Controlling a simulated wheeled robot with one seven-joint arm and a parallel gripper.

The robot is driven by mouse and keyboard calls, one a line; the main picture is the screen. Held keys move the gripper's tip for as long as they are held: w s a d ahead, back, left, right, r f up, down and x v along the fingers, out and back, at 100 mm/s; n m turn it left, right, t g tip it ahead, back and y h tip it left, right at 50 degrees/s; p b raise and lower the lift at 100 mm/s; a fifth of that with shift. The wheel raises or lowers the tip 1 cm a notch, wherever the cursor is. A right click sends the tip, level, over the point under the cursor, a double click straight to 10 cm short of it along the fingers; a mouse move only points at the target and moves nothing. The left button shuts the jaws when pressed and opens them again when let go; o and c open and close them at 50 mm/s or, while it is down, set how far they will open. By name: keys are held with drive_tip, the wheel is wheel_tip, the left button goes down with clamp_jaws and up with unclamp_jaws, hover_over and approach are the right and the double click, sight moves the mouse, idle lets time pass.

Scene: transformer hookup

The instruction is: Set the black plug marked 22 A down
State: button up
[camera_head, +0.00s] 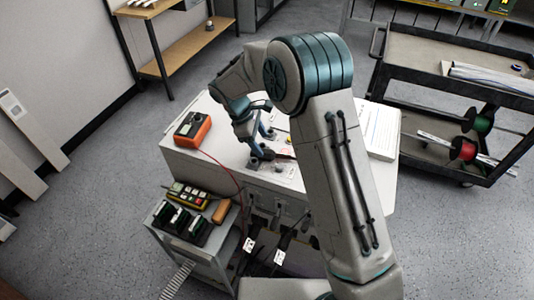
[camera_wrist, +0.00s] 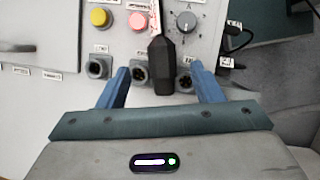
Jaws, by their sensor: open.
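A black plug (camera_wrist: 162,66) lies in the wrist view between my two blue fingers, with clear gaps on both sides. A red-and-white tag or strip (camera_wrist: 155,20) shows at its upper end; I cannot read its marking. My gripper (camera_wrist: 158,72) is open over the cabinet's panel (camera_wrist: 120,25). In the head view my gripper (camera_head: 261,143) is low over the white cabinet (camera_head: 222,158), and the plug is hard to make out there. The plug overlaps the row of round sockets (camera_wrist: 97,68) in the picture; I cannot tell whether it touches them.
The panel carries a yellow button (camera_wrist: 99,18), a lit red button (camera_wrist: 139,21) and a dial (camera_wrist: 186,22). An orange meter (camera_head: 192,129) stands on the cabinet's left. A small cart (camera_head: 190,246) stands front left, and tagged cables (camera_head: 279,257) hang in front.

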sight(268, 152)
drive_tip(key=shift+p+x, duration=0.8)
drive_tip(key=shift+x, duration=2.15)
drive_tip(key=shift+s+d, duration=0.15)
drive_tip(key=shift+d, duration=0.05)
drive_tip(key=c, duration=1.1)
drive_tip(key=shift+c, duration=0.8)
drive_tip(key=shift+r, duration=0.15)
